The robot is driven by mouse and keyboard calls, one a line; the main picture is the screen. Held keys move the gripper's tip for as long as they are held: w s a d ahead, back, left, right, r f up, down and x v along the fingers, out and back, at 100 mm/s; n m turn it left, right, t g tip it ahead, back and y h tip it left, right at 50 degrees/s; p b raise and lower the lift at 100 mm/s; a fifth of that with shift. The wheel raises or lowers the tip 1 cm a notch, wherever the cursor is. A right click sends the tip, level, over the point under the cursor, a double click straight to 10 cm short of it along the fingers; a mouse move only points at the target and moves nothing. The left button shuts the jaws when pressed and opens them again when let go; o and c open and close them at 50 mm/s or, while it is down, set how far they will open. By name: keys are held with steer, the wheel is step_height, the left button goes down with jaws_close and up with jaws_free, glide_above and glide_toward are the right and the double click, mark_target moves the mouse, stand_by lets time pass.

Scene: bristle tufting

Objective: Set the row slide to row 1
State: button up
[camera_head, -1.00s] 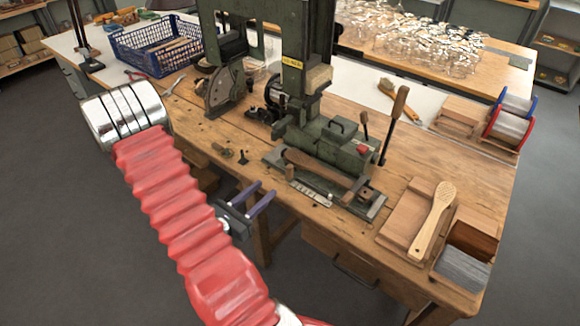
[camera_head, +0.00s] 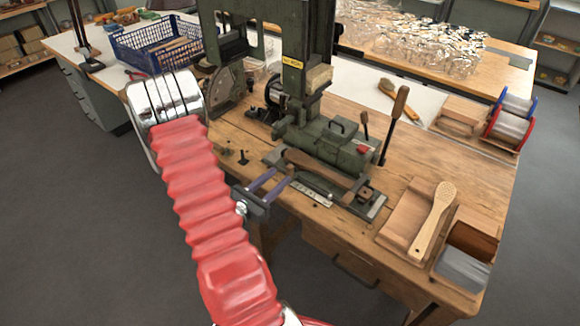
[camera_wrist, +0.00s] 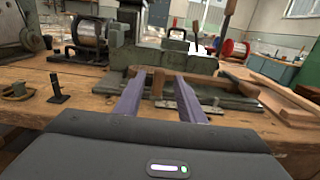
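The green bristle machine (camera_head: 310,60) stands on the wooden bench. At its foot is a green slide carriage (camera_head: 322,146) on a flat base, with a long wooden bar (camera_head: 322,168) across its front. A small pale scale plate (camera_head: 312,193) lies along the front edge; its marks are too small to read. The carriage also shows in the wrist view (camera_wrist: 175,62). My gripper (camera_head: 281,175) is open and empty, just left of and in front of the base. In the wrist view, its two purple fingers (camera_wrist: 160,78) point at the wooden bar, apparently without touching it.
An upright wooden-handled lever (camera_head: 395,118) stands right of the carriage. Wire spools (camera_head: 508,125) stand at the back right. A small black peg (camera_head: 243,157) stands left of the base.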

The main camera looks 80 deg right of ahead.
mark_target(288, 169)
steer(key=shift+x, duration=3.55)
steer(key=shift+c, duration=0.2)
jaws_close()
